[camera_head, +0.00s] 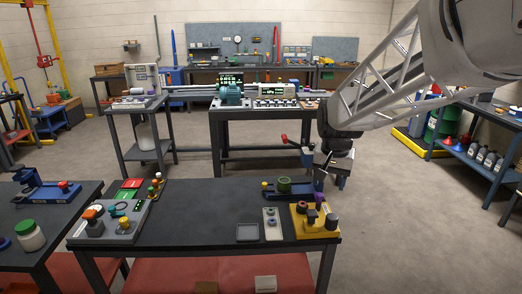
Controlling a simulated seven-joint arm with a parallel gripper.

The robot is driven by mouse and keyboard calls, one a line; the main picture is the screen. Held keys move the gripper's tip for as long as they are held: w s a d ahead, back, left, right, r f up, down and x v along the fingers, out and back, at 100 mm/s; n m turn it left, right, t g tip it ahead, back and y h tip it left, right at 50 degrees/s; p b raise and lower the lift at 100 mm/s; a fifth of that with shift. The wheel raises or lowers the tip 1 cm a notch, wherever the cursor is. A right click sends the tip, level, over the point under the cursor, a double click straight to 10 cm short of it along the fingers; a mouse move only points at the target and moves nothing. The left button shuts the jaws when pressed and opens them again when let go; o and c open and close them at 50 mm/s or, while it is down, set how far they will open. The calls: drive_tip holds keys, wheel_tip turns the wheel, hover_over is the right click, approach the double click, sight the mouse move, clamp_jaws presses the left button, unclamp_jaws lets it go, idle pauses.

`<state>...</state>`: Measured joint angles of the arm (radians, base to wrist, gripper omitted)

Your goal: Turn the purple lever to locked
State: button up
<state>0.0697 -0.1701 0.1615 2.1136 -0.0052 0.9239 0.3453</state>
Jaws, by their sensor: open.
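A yellow block (300,226) sits at the right end of the dark front table.
On the front table (195,215), a blue fixture with a green ring (284,185) stands just left of my gripper. A pale plate with round parts (271,224) and a grey tray (247,233) lie left of the block. A grey control box (121,230) stands further left. The table's middle is clear.

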drive_tip(key=w+d+f+m, duration=0.25)
drive_tip(key=w+f, duration=0.25)
drive_tip(key=w, duration=0.7)
drive_tip(key=m+g, duration=0.1)
drive_tip(key=m, duration=0.1)
hover_over(320, 194)
wheel_tip(320, 194, down, 10)
drive_tip(key=shift+r, duration=0.1)
drive_tip(key=shift+f, duration=3.95)
drive_tip(key=c, duration=0.9)
